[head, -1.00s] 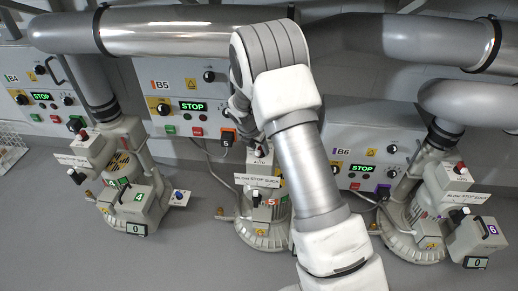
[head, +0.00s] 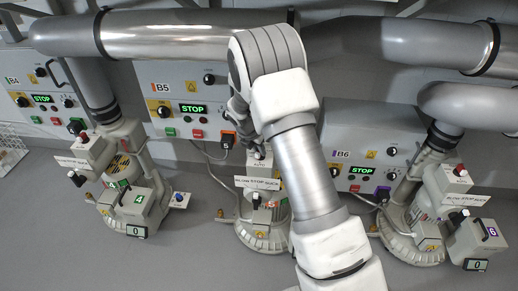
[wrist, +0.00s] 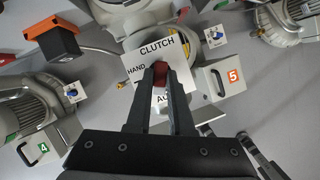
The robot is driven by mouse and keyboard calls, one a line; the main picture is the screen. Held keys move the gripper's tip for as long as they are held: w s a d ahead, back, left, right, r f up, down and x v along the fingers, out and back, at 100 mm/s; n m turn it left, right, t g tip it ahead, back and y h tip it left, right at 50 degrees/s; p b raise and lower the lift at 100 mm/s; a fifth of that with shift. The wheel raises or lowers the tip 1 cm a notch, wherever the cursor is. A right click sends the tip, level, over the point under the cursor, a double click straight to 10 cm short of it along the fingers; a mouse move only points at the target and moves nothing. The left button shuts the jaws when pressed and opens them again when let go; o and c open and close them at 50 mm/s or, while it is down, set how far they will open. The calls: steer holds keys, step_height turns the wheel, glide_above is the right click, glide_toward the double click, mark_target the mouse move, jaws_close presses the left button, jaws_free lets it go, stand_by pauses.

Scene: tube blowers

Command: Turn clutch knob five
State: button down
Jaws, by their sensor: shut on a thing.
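The clutch knob of blower five is a red-topped knob (wrist: 157,88) on a white plate (wrist: 143,58) marked CLUTCH, HAND and partly AUTO. My gripper (wrist: 159,76) is shut on this knob, one dark finger on each side. The fingers hide part of the knob and the plate's lower lettering, so I cannot tell where the knob points. In the head view, my gripper (head: 247,133) reaches down to the top of blower five (head: 262,235), below panel B5 (head: 160,84). My arm covers part of that blower.
A box numbered 5 (wrist: 217,79) is close to the right of the plate in the wrist view. An orange-fronted block (wrist: 53,38) is at upper left. Blower four (head: 122,180) and blower six (head: 415,215) stand either side. Grey floor lies in front.

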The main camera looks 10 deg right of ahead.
steer(key=m+p, duration=0.2)
steer(key=shift+w+a+r+m+g+h, duration=0.1)
steer(key=shift+r+m+g+h, duration=0.1)
steer(key=shift+m+g+h, duration=0.15)
steer(key=m+g+p, duration=0.1)
steer(key=m+p, duration=0.1)
steer(key=m, duration=0.1)
steer(key=shift+w+f+m+g, duration=0.1)
steer(key=shift+w+m+g, duration=0.15)
steer(key=shift+g, duration=0.1)
steer(key=m+g+p, duration=0.1)
steer(key=m, duration=0.2)
steer(key=shift+w+m+h, duration=0.1)
steer(key=shift+m+h, duration=0.15)
steer(key=shift+m, duration=0.05)
steer(key=shift+w+f+m+g, duration=0.1)
steer(key=shift+m+g, duration=0.5)
steer(key=shift+m, duration=0.8)
steer(key=c, duration=0.8)
jaws_free()
